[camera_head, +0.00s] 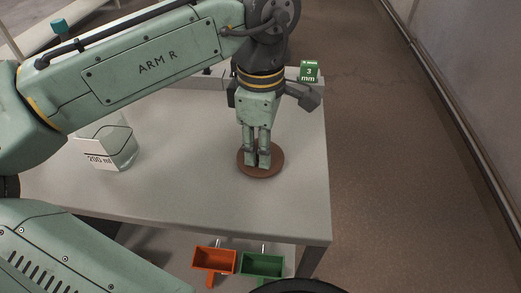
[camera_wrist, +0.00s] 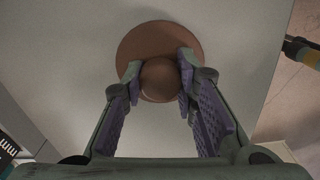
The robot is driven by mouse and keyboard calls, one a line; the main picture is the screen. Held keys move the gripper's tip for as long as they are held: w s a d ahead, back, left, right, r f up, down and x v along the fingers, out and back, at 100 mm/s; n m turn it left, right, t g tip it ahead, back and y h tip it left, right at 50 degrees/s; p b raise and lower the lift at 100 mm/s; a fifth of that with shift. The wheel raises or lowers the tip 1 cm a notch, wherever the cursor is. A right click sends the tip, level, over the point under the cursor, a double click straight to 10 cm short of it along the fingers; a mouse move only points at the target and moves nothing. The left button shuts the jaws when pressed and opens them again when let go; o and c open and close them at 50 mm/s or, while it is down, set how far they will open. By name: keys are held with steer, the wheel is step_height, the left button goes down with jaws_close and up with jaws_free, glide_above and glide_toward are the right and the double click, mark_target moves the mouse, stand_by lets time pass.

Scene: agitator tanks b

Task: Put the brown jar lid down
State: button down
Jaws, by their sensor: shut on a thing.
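The brown jar lid (camera_head: 273,171) is a flat round disc with a round knob on top. It shows at the right part of the grey table (camera_head: 190,190) in the head view. My gripper (camera_head: 258,163) points down over it, with its fingers on either side of the knob. In the wrist view the lid (camera_wrist: 145,42) is at the top middle, and my gripper (camera_wrist: 160,80) is shut on its knob. The lid looks level and at or very close to the tabletop; I cannot tell whether it touches.
A clear 200 ml beaker (camera_head: 118,148) stands at the left of the table. A green 3 mm block (camera_head: 309,71) is at the back right corner. Orange (camera_head: 214,260) and green (camera_head: 262,265) bins sit below the front edge. The tabletop between beaker and lid is clear.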

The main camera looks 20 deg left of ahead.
steer(key=shift+r, duration=0.1)
steer(key=c, duration=1.3)
jaws_free()
step_height(320, 180, up, 12)
steer(key=p, duration=1.1)
